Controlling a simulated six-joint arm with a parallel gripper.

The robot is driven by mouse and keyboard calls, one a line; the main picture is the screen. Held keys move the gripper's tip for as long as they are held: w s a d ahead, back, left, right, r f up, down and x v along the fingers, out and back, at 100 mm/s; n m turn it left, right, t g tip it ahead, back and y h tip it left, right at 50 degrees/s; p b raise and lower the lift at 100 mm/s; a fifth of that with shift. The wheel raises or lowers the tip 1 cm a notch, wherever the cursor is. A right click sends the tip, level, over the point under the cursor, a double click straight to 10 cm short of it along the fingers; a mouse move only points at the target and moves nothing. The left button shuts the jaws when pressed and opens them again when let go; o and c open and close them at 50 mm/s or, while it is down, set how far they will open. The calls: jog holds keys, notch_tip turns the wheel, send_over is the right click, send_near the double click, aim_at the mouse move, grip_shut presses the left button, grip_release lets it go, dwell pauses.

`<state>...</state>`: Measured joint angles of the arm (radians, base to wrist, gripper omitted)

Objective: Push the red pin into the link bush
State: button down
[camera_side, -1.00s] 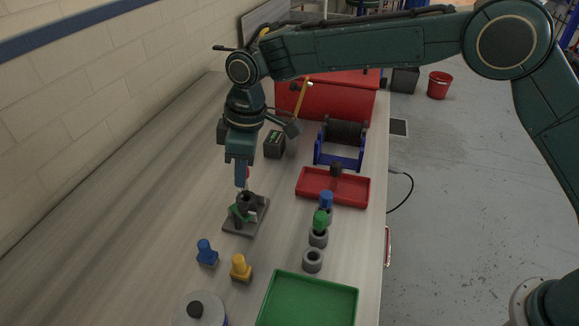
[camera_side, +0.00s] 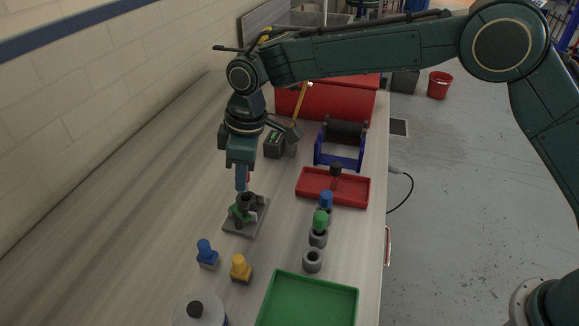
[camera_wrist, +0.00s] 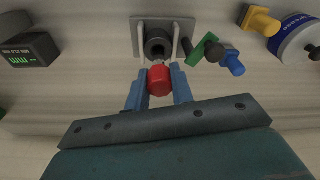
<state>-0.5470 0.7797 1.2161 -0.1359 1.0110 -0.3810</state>
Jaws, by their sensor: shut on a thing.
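The red pin (camera_wrist: 160,81) is held between the two blue fingers of my gripper (camera_wrist: 158,88) in the wrist view. In the side view only a sliver of red shows beside the gripper (camera_side: 242,184). The link bush (camera_wrist: 157,44) is a dark round collar with an open bore, on a grey fixture plate (camera_side: 236,230). The bush also shows in the side view (camera_side: 246,199), just below the fingertips. The pin's narrow end points at the bush and lies very close to it. I cannot tell whether the tip has entered the bore.
A green part (camera_side: 238,212) stands at the fixture. Blue (camera_side: 206,252) and yellow (camera_side: 240,267) pegs stand in front of it. Grey rings (camera_side: 313,261), a red tray (camera_side: 352,198) and a green tray (camera_side: 330,288) lie to the right. Bare table lies left of the fixture.

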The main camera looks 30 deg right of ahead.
aim_at(246, 197)
jog(key=shift+f, duration=1.7)
jog(key=c, duration=1.1)
grip_release()
jog(key=shift+r, duration=0.1)
jog(key=r, duration=0.4)
jog(key=d+r, duration=0.1)
jog(key=r, duration=0.4)
jog(key=s+r, duration=0.1)
jog(key=r, duration=0.3)
jog(key=shift+d+r, duration=0.2)
jog(key=shift+d, duration=0.2)
